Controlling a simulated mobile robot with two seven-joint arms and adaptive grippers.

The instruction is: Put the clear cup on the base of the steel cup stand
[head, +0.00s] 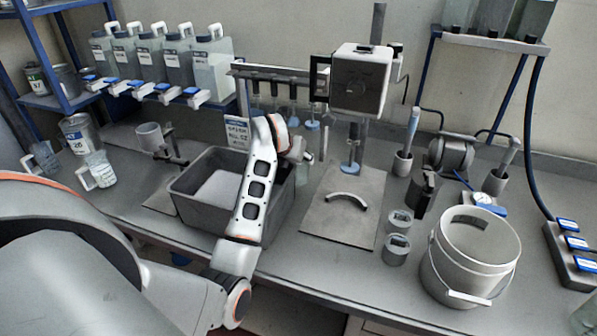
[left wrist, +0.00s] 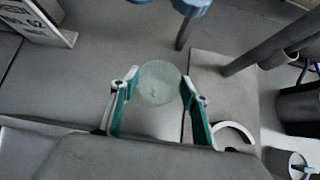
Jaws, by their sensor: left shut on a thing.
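The clear cup (left wrist: 158,82) is between the two fingers of my left gripper (left wrist: 157,100), which is shut on it. In the head view the gripper (head: 300,157) is beyond the grey bin, left of the steel stand. There the cup (head: 304,172) is faint and mostly hidden behind the gripper. The stand has a flat base plate (head: 328,228) with a raised curved piece (head: 347,199) on it, a post and a boxy head (head: 360,82) above. In the left wrist view the base plate (left wrist: 222,85) lies just right of the cup. My right gripper is out of view.
The grey bin (head: 183,196) stands left of the base, under my left arm. A blue stirrer (head: 350,166) hangs over the back of the base. Two small grey pots (head: 396,250) and a white bucket (head: 440,265) stand to the right. The front of the base is clear.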

